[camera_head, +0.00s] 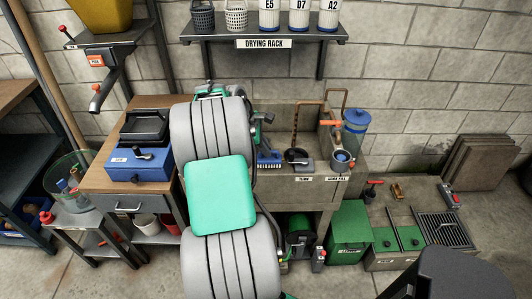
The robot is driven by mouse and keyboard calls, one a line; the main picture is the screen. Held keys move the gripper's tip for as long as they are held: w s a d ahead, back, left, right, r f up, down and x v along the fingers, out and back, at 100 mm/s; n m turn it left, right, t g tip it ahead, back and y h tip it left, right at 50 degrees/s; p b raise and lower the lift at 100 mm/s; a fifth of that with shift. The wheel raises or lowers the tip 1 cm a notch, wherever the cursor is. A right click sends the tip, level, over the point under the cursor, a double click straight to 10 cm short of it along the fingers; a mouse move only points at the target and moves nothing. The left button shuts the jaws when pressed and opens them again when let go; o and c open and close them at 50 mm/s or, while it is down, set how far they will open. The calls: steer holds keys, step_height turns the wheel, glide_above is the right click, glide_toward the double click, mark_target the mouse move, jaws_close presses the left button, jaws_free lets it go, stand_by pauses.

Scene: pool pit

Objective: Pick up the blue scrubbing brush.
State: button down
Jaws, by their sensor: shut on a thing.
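The blue scrubbing brush (269,158) shows at the concrete sink, just right of my arm, with its pale bristles partly visible. My gripper (259,142) is small and dark, partly hidden behind my thick grey and green arm. It is directly above the brush and appears shut on it. I cannot tell whether the brush still touches the sink.
A blue container (355,130) stands behind. A blue toolbox (139,164) sits on the bench at left. The drying rack (300,37) hangs above.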

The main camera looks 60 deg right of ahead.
steer(key=a+r, duration=1.1)
steer(key=a, duration=0.3)
steer(key=shift+w+r, duration=0.2)
steer(key=shift+w, duration=0.15)
steer(key=c, duration=2)
jaws_free()
jaws_close()
